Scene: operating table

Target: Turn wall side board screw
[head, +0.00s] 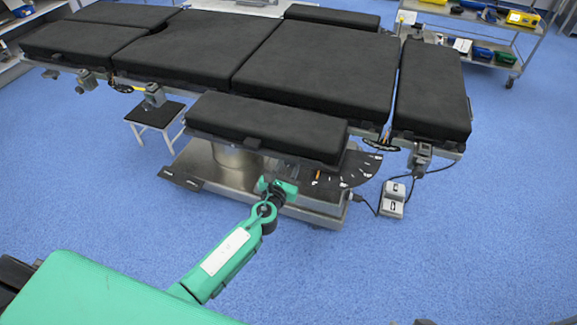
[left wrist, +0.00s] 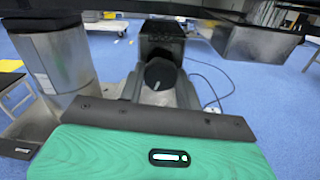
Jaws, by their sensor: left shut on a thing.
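The black padded side board (head: 268,126) runs along the near side of the operating table. My left gripper (head: 281,184) reaches in under its front edge, and its fingertips cannot be made out in the head view. In the left wrist view, a round black knob (left wrist: 160,73) with a pale line across its face shows just beyond my green gripper body (left wrist: 150,150). It looks like the side board screw, and my left gripper is shut on it. The exact contact is hidden. My right gripper is in neither view.
The operating table's dark padded sections (head: 317,67) lie above and behind. The metal base (head: 225,180) is under the side board. A grey foot pedal (head: 393,200) with cables stands at the right, and a small stool (head: 157,115) at the left. The blue floor in front is clear.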

